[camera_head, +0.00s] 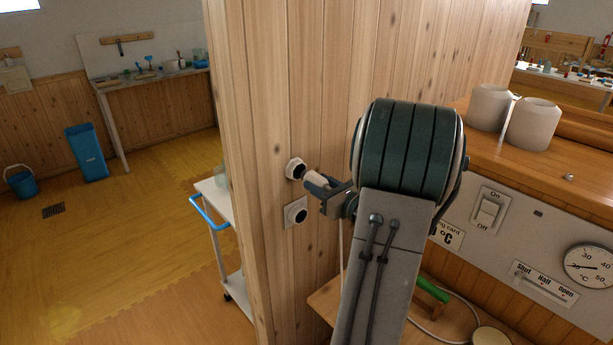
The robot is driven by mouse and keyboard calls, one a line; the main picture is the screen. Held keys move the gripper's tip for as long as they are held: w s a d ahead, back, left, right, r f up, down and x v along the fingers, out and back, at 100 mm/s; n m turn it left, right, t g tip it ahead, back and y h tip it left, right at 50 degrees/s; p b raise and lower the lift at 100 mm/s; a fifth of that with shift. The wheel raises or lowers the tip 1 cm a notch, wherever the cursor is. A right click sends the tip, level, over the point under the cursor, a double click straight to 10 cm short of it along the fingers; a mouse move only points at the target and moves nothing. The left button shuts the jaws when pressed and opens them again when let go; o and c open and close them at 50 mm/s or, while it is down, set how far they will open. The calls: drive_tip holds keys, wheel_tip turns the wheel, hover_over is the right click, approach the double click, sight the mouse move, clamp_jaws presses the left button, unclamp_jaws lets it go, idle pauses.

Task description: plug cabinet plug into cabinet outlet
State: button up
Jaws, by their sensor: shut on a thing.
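My gripper (325,191) is shut on a pale, rounded plug (314,180) at the side of the wooden panel. The plug's front end points left, towards an upper outlet (294,167) with a white, many-sided rim and a dark round socket. The plug's end is very close to this outlet; I cannot tell whether they touch. A second outlet (295,213), with a square white plate and a dark round socket, sits just below on the same panel. No label shows which one is the cabinet outlet. Part of the plug is hidden by my gripper.
A pale cable (341,242) hangs below my gripper beside the panel. A white trolley (213,190) with a blue handle stands left of the panel. At right, a counter carries two pale jars (533,123) above a switch (487,211) and a dial (588,266).

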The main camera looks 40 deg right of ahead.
drive_tip(key=s, duration=0.5)
drive_tip(key=shift+s+d, duration=0.25)
drive_tip(key=shift+s, duration=0.05)
drive_tip(key=shift+f+b, duration=0.1)
drive_tip(key=shift+b, duration=0.2)
drive_tip(key=w+f+b, duration=0.4)
drive_tip(key=f+b, duration=1)
drive_tip(key=shift+a+f, duration=0.2)
drive_tip(key=shift+f, duration=0.15)
idle(0.9)
drive_tip(key=shift+w, duration=0.2)
idle(0.5)
drive_tip(key=shift+w+a, duration=0.1)
drive_tip(key=shift+w, duration=0.95)
drive_tip(key=shift+w+a+b, duration=0.1)
drive_tip(key=shift+w+b, duration=0.5)
drive_tip(key=shift+w, duration=0.6)
idle(0.4)
